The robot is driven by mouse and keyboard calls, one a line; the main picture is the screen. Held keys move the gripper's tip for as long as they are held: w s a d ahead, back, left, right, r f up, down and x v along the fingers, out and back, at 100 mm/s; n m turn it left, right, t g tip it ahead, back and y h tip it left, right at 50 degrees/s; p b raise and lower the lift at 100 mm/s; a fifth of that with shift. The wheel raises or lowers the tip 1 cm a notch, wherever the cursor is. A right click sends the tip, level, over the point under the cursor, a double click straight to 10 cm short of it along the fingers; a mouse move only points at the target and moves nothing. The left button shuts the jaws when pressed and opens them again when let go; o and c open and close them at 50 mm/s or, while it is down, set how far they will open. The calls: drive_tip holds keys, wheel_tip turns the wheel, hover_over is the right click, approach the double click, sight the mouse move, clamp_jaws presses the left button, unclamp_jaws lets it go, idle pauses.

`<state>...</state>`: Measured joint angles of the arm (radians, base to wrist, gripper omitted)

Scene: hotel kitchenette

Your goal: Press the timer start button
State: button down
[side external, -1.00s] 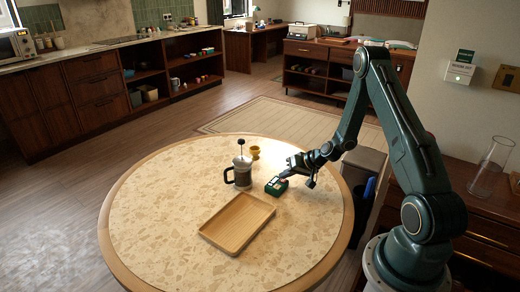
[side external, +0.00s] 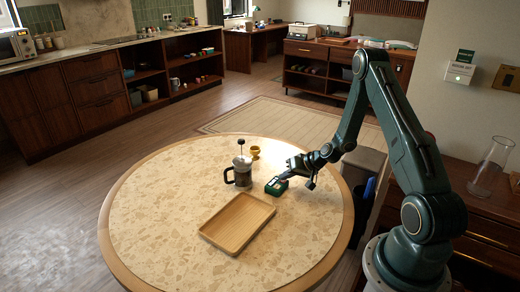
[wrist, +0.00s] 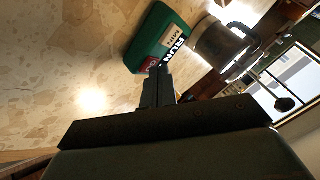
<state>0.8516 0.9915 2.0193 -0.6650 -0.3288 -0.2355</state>
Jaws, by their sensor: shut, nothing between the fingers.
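The timer (side external: 276,187) is a small dark green box on the round table, right of the French press. In the wrist view, the timer (wrist: 162,30) shows the word RUN and a pale label marked MIN, with a bit of red near its close edge. My gripper (side external: 286,177) reaches in from the right, low over the timer. In the wrist view my gripper's fingers (wrist: 158,72) are together and empty, with their tips at the timer's near edge by the red part. They partly hide that area, and I cannot tell whether they touch it.
The French press (side external: 239,173) stands just left of the timer, with a small yellow cup (side external: 254,153) behind it. A wooden tray (side external: 210,238) lies in front. The left and front of the round table (side external: 150,220) are clear.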

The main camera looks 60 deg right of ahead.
sight(286, 183)
idle(0.5)
drive_tip(key=shift+r, duration=0.7)
drive_tip(key=shift+r, duration=0.1)
drive_tip(key=shift+r, duration=2.45)
